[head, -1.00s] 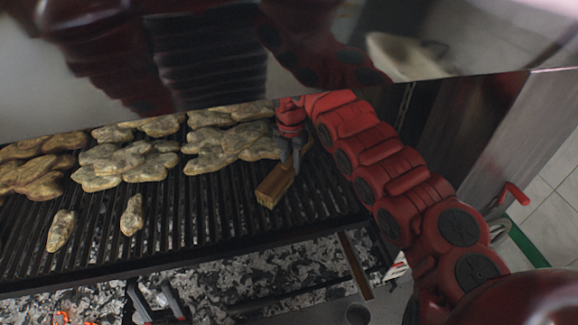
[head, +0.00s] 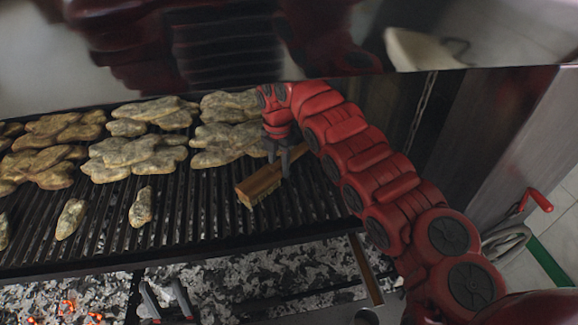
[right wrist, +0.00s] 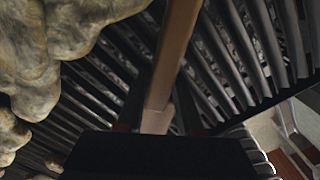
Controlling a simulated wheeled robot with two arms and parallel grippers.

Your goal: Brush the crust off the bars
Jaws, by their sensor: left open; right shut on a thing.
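The wooden brush (head: 260,184) is over the right part of the grill bars (head: 205,215), its pale bristles facing down; I cannot tell if they touch. My right gripper (head: 283,160) is shut on the brush. The right wrist view shows its brown handle (right wrist: 175,55) running up from the jaws. Mottled, crusty lumps lie in clumps (head: 135,153) along the back of the bars. Two smaller single pieces (head: 141,207) and (head: 70,218) lie nearer the front. I cannot tell which of these is crust. My left gripper (head: 165,300) is open and empty at the lower left, before the grill.
Grey coals (head: 230,280) lie below the bars, a few glowing at the left. A shiny metal hood (head: 440,40) hangs above the back. A metal side panel (head: 505,150) with a red handle (head: 537,201) stands at the right. The front right bars are clear.

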